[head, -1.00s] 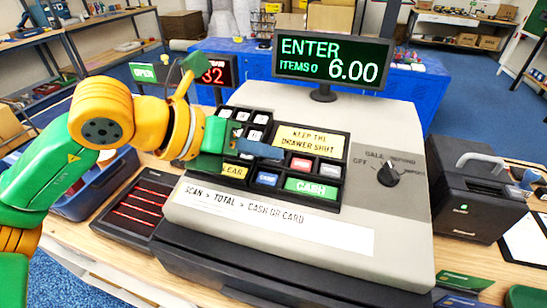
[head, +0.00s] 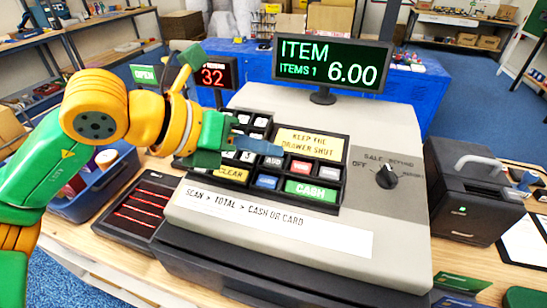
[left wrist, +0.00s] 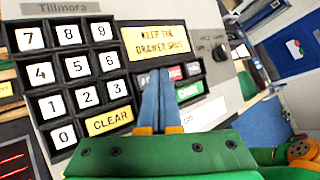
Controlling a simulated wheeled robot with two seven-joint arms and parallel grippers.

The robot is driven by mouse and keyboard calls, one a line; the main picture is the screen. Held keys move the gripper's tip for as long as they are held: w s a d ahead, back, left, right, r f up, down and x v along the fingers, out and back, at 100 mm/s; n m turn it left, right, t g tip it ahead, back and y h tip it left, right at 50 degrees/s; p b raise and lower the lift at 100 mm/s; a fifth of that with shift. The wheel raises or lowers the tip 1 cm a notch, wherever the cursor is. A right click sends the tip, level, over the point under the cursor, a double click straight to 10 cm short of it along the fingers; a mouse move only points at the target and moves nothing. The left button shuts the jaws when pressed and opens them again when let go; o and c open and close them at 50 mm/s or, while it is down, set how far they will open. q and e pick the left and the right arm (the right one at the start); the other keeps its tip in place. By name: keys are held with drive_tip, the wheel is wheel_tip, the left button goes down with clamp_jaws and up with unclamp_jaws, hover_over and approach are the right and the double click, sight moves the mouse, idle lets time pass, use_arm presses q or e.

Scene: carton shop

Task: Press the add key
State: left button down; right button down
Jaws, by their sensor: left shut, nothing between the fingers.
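The register's display (head: 332,62) reads ITEM, ITEMS 1, 6.00. My right gripper is not in view.
The yellow CLEAR key (head: 231,174) and green CASH key (head: 311,190) are close to the ADD key. A mode dial (head: 387,175) is on the right of the register. A black printer-like box (head: 470,205) stands to the right.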

use_arm(q)
drive_tip(key=r+p, duration=0.1)
drive_tip(key=r, duration=0.1)
drive_tip(key=s+r+p, duration=0.1)
drive_tip(key=r+p, duration=0.1)
drive_tip(key=r, duration=0.1)
drive_tip(key=shift+a, duration=0.15)
drive_tip(key=shift+f, duration=0.1)
idle(0.5)
